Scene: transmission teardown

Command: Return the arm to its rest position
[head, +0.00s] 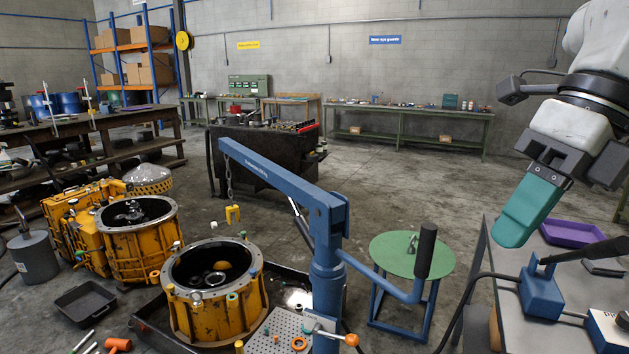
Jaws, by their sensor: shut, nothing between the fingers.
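My gripper (533,207) is at the right of the head view, pointing down and to the left. Its teal fingers are together with nothing between them. It is in the air above the left part of the grey bench, clear of the things on it. My arm comes in from the upper right corner, bent, with white and dark links.
The grey bench (483,290) at right carries a purple tray (572,234) and a blue lever tool (541,292). A blue crane (327,220) and a green round stool (411,254) stand left of it. Yellow housings (218,312) fill the lower left. Open floor lies behind.

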